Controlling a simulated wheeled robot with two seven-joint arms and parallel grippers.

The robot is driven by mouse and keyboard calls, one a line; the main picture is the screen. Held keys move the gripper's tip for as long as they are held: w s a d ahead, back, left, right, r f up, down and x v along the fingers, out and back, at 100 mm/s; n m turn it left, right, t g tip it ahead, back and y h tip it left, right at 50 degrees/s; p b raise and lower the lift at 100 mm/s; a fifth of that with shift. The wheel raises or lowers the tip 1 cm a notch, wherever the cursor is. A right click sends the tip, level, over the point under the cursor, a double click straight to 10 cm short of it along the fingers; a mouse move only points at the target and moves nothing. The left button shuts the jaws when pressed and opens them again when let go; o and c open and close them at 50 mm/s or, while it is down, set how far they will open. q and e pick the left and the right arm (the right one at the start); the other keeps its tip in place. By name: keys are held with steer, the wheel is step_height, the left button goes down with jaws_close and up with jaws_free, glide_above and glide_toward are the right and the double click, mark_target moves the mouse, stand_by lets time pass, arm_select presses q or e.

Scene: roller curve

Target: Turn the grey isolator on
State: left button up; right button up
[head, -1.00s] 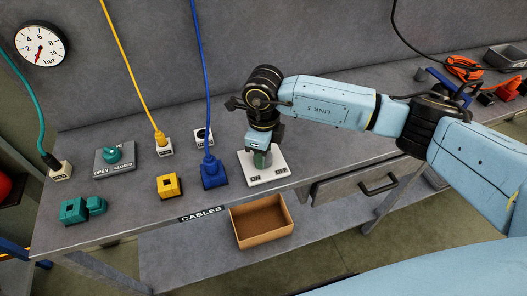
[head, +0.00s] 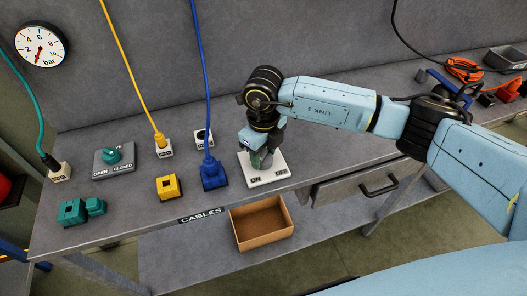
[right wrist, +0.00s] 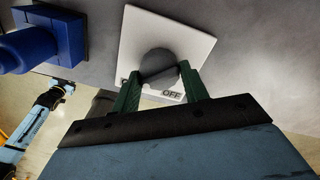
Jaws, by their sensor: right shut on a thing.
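The isolator is a pale square plate (head: 280,172) with ON and OFF labels, lying on the bench right of the blue plug. Its round grey knob (right wrist: 158,63) shows in the right wrist view. My right gripper (right wrist: 160,78) is shut on the knob, with one green finger on each side. In the head view my right gripper (head: 261,158) points down over the plate and hides most of the knob. The OFF label is readable in the wrist view; the ON label there is mostly hidden by a finger. I cannot tell the knob's exact pointing.
The blue plug (head: 213,174) with its cable stands close left of the plate. A yellow block (head: 169,186), a yellow-cable socket (head: 164,148) and a teal valve (head: 114,154) lie further left. An open cardboard box (head: 262,222) sits below the bench edge.

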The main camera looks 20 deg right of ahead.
mark_target(264, 154)
steer(key=o, duration=1)
steer(key=shift+r, duration=0.1)
step_height(264, 154, up, 13)
steer(key=shift+r, duration=0.15)
